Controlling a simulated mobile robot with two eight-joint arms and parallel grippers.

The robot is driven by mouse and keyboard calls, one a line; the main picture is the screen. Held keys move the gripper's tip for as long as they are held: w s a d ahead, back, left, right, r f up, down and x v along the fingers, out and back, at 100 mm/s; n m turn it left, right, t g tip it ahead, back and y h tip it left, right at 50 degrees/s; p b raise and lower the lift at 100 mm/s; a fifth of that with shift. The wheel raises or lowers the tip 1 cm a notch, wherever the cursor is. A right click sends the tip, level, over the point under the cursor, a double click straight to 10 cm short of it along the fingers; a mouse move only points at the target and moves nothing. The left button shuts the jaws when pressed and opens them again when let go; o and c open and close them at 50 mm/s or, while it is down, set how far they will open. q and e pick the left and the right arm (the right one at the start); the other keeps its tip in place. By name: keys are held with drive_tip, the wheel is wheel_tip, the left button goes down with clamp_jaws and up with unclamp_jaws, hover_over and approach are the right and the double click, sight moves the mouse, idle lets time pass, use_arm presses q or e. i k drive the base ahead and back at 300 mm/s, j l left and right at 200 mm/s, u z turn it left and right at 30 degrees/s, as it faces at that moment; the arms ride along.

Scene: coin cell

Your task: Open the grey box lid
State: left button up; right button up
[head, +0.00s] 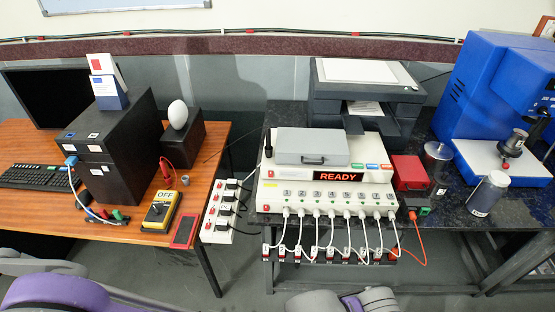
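The grey box (280,157) sits on top of a white device (265,173) with a lit READY display. Its flat grey lid (312,139) looks shut, and a small dark handle or latch shows at the front. The inside of the box is hidden. Neither of my grippers shows in the head view. Only purple and grey parts of my own arms show along the bottom edge, at the left and near the middle, well apart from the box.
White cables hang from the device's front sockets. A printer (365,90) stands behind, a red box (409,172) and metal cylinder (437,160) to the right. A power strip (219,210) stands left, near a gap between the tables. A blue machine (490,85) fills the far right.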

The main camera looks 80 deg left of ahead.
sight(294, 146)
drive_tip(key=u, duration=2.55)
drive_tip(key=i+u, duration=0.1)
drive_tip(key=u, duration=0.25)
drive_tip(key=i+l+u, duration=0.1)
drive_tip(key=u, duration=0.25)
drive_tip(key=l+u, duration=0.15)
drive_tip(key=u, duration=0.25)
drive_tip(key=i+l, duration=0.05)
